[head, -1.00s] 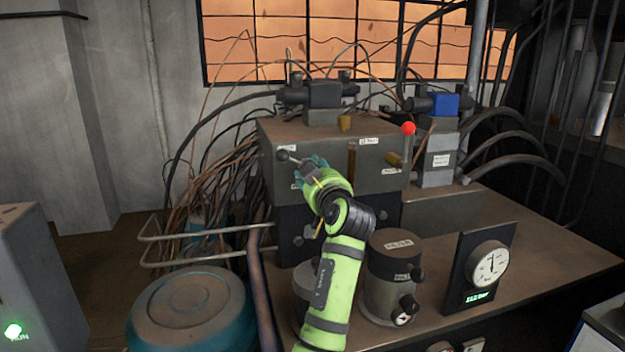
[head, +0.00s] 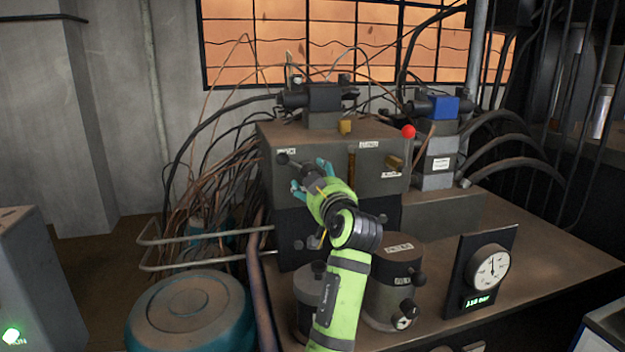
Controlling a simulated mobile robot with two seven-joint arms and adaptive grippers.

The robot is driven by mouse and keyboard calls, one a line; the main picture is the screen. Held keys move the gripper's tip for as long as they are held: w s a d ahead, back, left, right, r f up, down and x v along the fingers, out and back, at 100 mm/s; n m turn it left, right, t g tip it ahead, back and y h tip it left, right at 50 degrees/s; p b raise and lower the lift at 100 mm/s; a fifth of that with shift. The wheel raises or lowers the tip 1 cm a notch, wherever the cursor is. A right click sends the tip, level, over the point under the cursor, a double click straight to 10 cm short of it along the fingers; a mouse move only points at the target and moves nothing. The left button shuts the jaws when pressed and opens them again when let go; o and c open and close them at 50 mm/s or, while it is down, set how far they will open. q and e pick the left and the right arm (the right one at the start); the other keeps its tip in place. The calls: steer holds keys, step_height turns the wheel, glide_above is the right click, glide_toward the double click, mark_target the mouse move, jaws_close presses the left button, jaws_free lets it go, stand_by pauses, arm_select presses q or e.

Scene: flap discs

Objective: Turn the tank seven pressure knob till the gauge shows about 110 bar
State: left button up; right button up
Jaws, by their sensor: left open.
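A black knob (head: 283,158) on a short stem sticks out of the front left of the grey tank block (head: 300,138); its small label is too small to read. The knob's ball is outside the fingers. The round gauge (head: 491,267) stands on a black panel at the right. Its green display (head: 477,301) seems to read about 110 bar. My right gripper is not in view.
A red-tipped lever (head: 408,131) rises at the block's right. Grey canisters (head: 397,265) stand in front, partly behind my arm. A teal drum (head: 190,310) and bent pipe rails (head: 205,233) lie at left. The bench top (head: 440,320) is bare around the gauge panel.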

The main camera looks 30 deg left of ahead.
arm_select(q)
steer(key=v, duration=1)
steer(key=shift+a, duration=0.1)
